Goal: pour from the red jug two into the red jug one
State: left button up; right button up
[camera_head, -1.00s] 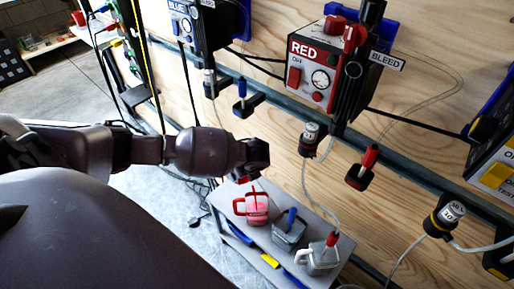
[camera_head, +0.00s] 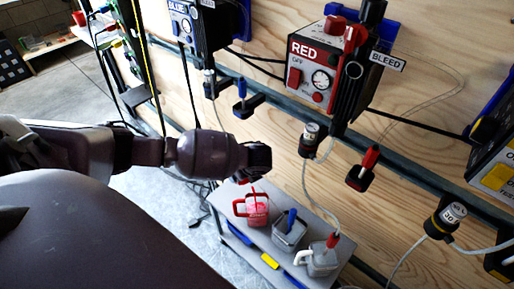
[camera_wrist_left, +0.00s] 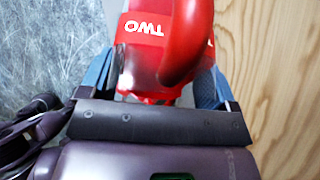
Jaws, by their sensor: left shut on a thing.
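My left gripper (camera_head: 262,162) is above the cart in the head view. In the left wrist view its blue fingers are shut on red jug two (camera_wrist_left: 180,35), marked "TWO". That jug is mostly hidden by the gripper in the head view. A red-handled jug (camera_head: 257,211), likely red jug one, stands on the cart just below, with bright pinkish red in it; its label is unreadable. A thin red streak, apparently liquid, runs from below the gripper down to this jug. My right gripper is not in view.
On the grey cart (camera_head: 279,252), a grey jug with a blue piece (camera_head: 291,232) and one with a white handle and red piece (camera_head: 321,260) stand to the right. A plywood wall with the RED unit (camera_head: 312,75), hoses and a rail is behind.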

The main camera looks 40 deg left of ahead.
pick_arm(q)
jog(key=shift+y, duration=0.3)
dwell(0.7)
jog(key=shift+r, duration=0.1)
